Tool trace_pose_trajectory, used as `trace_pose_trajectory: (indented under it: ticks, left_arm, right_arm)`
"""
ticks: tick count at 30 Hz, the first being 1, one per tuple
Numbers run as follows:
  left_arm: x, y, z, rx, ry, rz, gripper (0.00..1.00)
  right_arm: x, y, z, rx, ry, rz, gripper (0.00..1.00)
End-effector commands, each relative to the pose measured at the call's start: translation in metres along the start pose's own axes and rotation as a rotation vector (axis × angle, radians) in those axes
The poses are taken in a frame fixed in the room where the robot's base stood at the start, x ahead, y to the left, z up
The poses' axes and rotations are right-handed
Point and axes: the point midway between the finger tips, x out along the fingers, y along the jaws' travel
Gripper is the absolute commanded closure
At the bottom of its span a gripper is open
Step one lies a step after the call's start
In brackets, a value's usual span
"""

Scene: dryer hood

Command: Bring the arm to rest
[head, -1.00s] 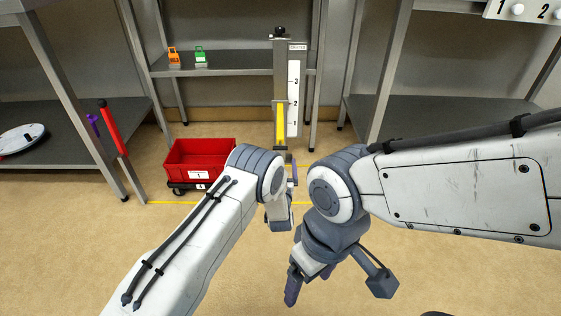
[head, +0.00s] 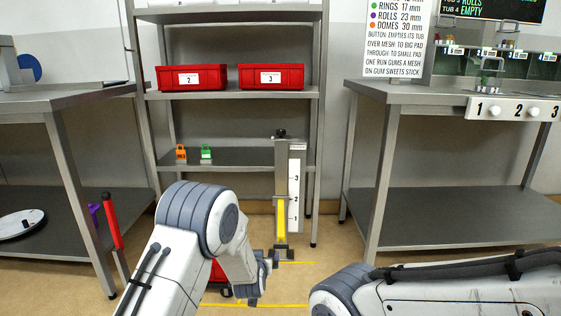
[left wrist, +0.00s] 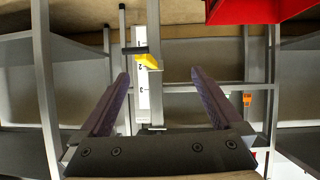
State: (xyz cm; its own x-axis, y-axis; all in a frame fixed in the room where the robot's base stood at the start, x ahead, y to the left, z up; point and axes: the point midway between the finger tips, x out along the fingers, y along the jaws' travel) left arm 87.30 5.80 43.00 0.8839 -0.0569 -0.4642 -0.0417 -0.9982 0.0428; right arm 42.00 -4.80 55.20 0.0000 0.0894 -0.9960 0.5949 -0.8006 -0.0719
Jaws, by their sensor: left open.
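My left arm (head: 205,225) rises from the bottom left, bends at a high elbow and reaches down towards the floor. Its gripper (head: 268,266) is small and partly hidden near the foot of the height gauge. In the left wrist view the left gripper (left wrist: 158,85) is open, with two purple fingers wide apart and nothing between them. My right arm (head: 440,290) lies along the bottom right, and its gripper is outside the head view.
A height gauge (head: 294,190) with a yellow marker stands ahead. A red bin (head: 217,271) is mostly hidden behind my left arm. A shelf rack holds two red bins (head: 192,78) (head: 272,77) and small tags. Grey benches (head: 450,215) flank the open floor.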

Motion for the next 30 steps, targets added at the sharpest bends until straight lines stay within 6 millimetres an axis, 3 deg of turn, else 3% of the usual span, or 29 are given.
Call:
trace_pose_trajectory:
  ticks: [1, 4, 9, 12, 18, 26, 30]
  left_arm:
    - [-0.022, -0.014, -0.006, -0.006, -0.07, 0.0, 0.0]
    - [-0.069, -0.037, -0.001, -0.008, -0.227, 0.002, 0.0]
    - [-0.153, -0.069, 0.023, -0.006, -0.464, -0.007, 0.0]
    - [-0.192, -0.081, 0.036, -0.006, -0.561, -0.017, 0.0]
    - [-0.255, -0.098, 0.061, -0.007, -0.71, -0.036, 0.0]
    - [-0.323, -0.112, 0.089, -0.006, -0.863, -0.063, 0.0]
    - [-0.341, -0.079, 0.069, 0.071, -0.883, 0.008, 0.0]
  right_arm:
    - [0.0, 0.0, 0.0, 0.0, 0.0, 0.0, 0.19]
    - [0.0, 0.0, 0.0, 0.0, 0.0, 0.0, 0.19]
    - [0.0, 0.0, 0.0, 0.0, 0.0, 0.0, 0.19]
    - [0.0, 0.0, 0.0, 0.0, 0.0, 0.0, 0.19]
    - [0.0, 0.0, 0.0, 0.0, 0.0, 0.0, 0.19]
    - [-0.001, 0.0, 0.0, 0.0, 0.0, 0.0, 0.19]
    - [-0.019, -0.001, -0.001, 0.0, 0.0, 0.0, 0.19]
